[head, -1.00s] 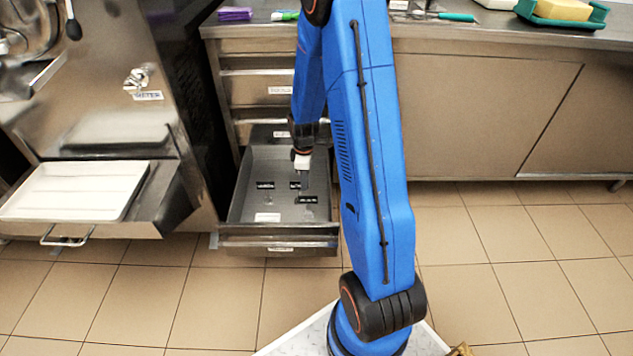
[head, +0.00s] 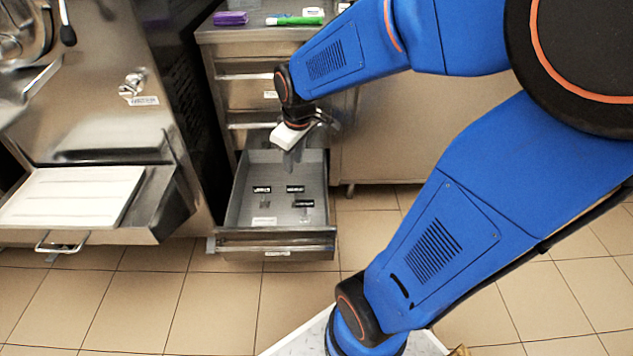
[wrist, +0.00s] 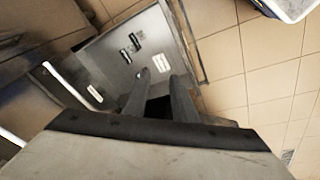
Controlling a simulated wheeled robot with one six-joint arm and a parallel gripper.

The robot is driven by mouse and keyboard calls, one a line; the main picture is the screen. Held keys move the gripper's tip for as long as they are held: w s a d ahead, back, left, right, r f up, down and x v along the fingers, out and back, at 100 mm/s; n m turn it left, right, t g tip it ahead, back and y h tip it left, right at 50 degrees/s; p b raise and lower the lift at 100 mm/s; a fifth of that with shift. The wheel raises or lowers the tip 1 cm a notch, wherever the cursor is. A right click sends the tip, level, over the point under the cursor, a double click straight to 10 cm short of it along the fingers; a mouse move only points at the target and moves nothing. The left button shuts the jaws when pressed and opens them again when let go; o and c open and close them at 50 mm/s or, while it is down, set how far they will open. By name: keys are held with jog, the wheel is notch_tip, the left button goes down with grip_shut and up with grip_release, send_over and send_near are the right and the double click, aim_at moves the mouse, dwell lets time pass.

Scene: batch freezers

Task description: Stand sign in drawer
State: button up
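The open drawer (head: 276,238) is pulled out below the counter, and its grey floor shows in both views. Several small signs lie or stand in it: black-labelled ones at left (head: 262,189), middle (head: 295,188) and right (head: 304,203), and a white label (head: 264,221) near the front. I cannot tell which are upright. In the wrist view two black labels (wrist: 126,55) and a white label (wrist: 96,93) show. My gripper (wrist: 161,77) is above the drawer, its two fingers apart. A pale patch (wrist: 161,62) shows between the fingertips, seemingly on the drawer floor. I see nothing held.
A steel machine with a white tray (head: 75,197) on its pulled-out shelf stands left of the drawer. Shut drawers are above it. A purple item (head: 230,18) and a green item (head: 299,20) lie on the counter. Tiled floor lies free in front.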

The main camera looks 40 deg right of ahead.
jog(key=s+a+r+m+t, duration=0.1)
jog(key=s+a+r+m, duration=0.1)
jog(key=s, duration=0.6)
jog(key=s+a+r+m+t, duration=0.1)
jog(key=s+a+r+m, duration=0.1)
jog(key=s+r, duration=0.3)
jog(key=s, duration=0.3)
jog(key=shift+s+a+r, duration=0.15)
jog(key=shift+s+a, duration=0.05)
jog(key=shift+s, duration=0.15)
